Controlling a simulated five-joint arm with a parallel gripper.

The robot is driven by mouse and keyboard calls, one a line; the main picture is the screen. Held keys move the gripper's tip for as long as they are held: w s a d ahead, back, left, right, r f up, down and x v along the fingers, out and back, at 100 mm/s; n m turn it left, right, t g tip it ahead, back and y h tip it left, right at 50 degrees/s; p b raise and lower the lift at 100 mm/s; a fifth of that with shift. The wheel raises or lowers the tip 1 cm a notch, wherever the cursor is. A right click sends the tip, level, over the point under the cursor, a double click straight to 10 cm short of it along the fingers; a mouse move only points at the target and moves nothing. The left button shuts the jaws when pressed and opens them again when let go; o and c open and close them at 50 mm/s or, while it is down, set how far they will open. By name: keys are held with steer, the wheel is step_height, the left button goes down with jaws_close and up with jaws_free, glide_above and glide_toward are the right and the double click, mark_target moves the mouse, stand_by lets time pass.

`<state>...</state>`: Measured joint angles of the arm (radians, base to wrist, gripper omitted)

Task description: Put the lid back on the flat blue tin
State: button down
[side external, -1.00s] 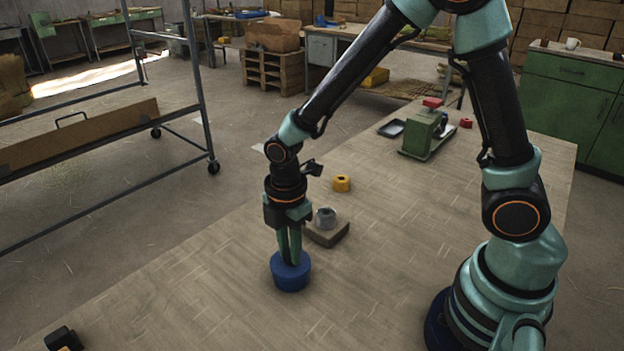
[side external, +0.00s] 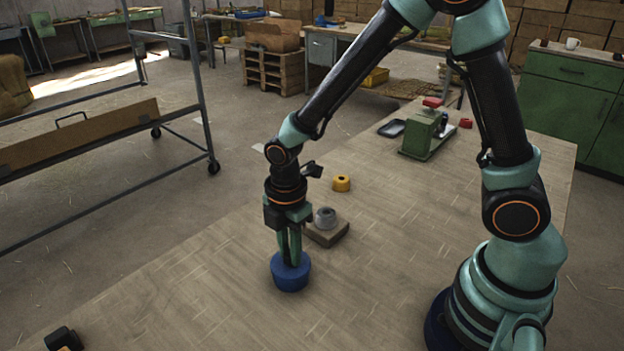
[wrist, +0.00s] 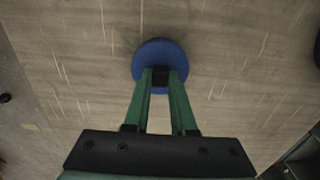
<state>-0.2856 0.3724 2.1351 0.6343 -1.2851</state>
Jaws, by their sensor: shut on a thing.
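The flat blue tin (side external: 290,279) stands upright on the wooden table below my arm. My gripper (side external: 291,262) points straight down at its top, with the fingertips close together there. In the wrist view, the round blue top (wrist: 157,52) lies at the ends of the two green fingers of my gripper (wrist: 160,78), which are shut on a small dark knob at its middle. The lid appears seated on the tin, with no clear gap between them. The fingers partly hide the near part of the top.
A brown block (side external: 328,235) with a grey ring-shaped piece (side external: 325,217) stands just behind the tin. A yellow ring (side external: 341,183) and a green device (side external: 425,135) are farther back.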

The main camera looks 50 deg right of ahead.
stand_by(0.4)
steer(key=shift+c, duration=0.9)
jaws_free()
steer(key=shift+r, duration=3.5)
jaws_close()
steer(key=shift+f, duration=0.15)
